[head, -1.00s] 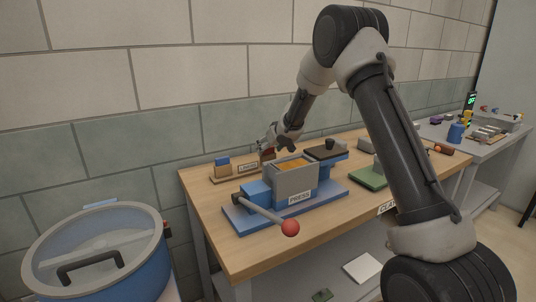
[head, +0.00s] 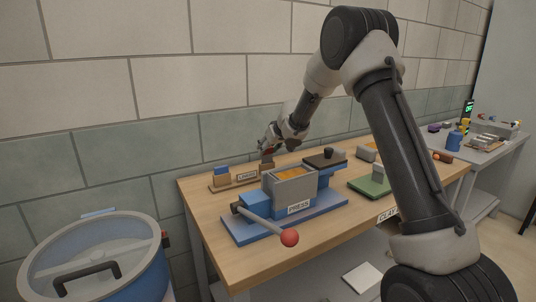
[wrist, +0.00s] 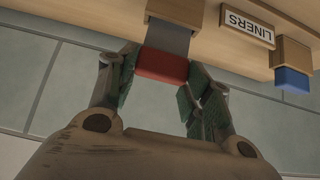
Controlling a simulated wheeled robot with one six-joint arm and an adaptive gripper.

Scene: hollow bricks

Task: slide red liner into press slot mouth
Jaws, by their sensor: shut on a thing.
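The red liner (wrist: 162,65) shows in the wrist view as a red end block on a grey strip that runs into a wooden holder (wrist: 178,11). My gripper (wrist: 160,75) is shut on the red end, one finger on each side. In the head view my gripper (head: 267,147) is over the liner rack (head: 237,180), behind the press, and the liner is mostly hidden. The press (head: 289,188) is a grey open-topped box with orange-brown material inside, on a blue base. I cannot make out its slot mouth.
A blue liner (wrist: 292,80) stands in the same rack beside the LINERS label (wrist: 249,28). The press lever's red ball (head: 289,238) sticks out at the front. A dark lid plate (head: 325,159) is right of the box. A green plate (head: 370,186) lies farther right.

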